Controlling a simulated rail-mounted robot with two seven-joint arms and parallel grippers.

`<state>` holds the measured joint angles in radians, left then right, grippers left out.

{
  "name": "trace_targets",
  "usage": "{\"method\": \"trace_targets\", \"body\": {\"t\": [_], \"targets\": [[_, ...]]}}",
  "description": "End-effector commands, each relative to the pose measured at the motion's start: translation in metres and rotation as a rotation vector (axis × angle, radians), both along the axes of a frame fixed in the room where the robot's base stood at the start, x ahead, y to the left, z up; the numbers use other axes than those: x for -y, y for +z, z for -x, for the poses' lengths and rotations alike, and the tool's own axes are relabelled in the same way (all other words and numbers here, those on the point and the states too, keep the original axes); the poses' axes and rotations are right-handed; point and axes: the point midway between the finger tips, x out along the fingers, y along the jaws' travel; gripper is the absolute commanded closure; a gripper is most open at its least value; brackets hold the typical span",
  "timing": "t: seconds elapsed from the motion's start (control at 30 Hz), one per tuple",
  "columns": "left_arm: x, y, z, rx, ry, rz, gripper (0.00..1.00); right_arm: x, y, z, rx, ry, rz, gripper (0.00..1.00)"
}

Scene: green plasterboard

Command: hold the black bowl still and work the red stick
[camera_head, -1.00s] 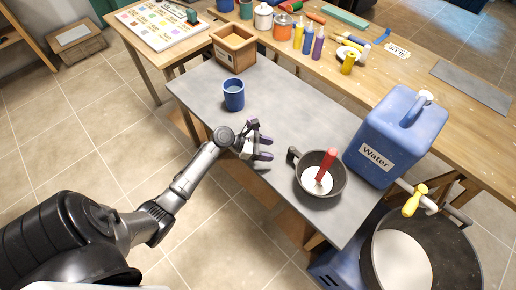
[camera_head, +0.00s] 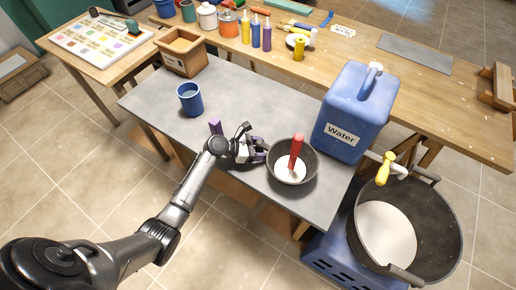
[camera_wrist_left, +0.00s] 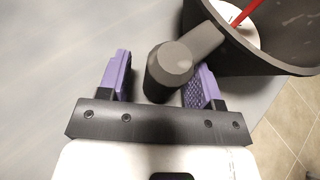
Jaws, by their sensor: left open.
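The black bowl (camera_head: 285,184) stands on the grey bench top near its right end, with a white mass inside. The red stick (camera_head: 296,150) stands slightly tilted in the bowl, its lower end in the white mass; part of it also shows in the left wrist view (camera_wrist_left: 245,12). My left gripper (camera_head: 259,149) is at the bowl's left side. In the left wrist view, its open purple fingers (camera_wrist_left: 163,72) lie on either side of the bowl's dark handle (camera_wrist_left: 172,68), with gaps visible. In the head view the gripper largely hides this handle. My right gripper is out of view.
A blue water jug (camera_head: 356,108) stands right of the bowl, and a large dark tub (camera_head: 437,225) stands beyond the bench's right end. A blue cup (camera_head: 190,100) and wooden box (camera_head: 183,58) stand left. The bench between cup and bowl is mostly clear.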

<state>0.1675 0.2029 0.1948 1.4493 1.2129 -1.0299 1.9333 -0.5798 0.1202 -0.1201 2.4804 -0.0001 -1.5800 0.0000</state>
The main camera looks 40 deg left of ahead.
Motion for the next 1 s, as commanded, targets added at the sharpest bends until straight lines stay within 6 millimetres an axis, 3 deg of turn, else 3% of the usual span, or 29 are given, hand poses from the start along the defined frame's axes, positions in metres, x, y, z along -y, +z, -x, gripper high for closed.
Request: {"method": "trace_targets", "body": {"t": [0.13, 0.73, 0.77, 0.8, 0.9, 1.0], "targets": [[0.0000, 0.0000, 0.0001, 0.000, 0.000, 0.000, 0.43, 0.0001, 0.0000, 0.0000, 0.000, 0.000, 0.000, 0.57], [-0.0002, -0.0001, 0.0003, 0.000, 0.000, 0.000, 1.00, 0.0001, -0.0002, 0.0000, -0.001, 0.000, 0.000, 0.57], [-0.0003, 0.0000, 0.0003, 0.000, 0.000, 0.000, 1.00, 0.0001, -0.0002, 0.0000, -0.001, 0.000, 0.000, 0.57], [-0.0002, 0.0000, 0.0004, 0.000, 0.000, 0.000, 0.68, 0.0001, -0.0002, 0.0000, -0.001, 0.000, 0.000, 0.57], [-0.0003, 0.0000, 0.0003, 0.000, 0.000, 0.000, 0.59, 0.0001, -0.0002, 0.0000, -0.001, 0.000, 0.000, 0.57], [-0.0002, 0.0000, 0.0004, 0.000, 0.000, 0.000, 0.58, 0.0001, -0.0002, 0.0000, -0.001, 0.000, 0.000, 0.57]]}}
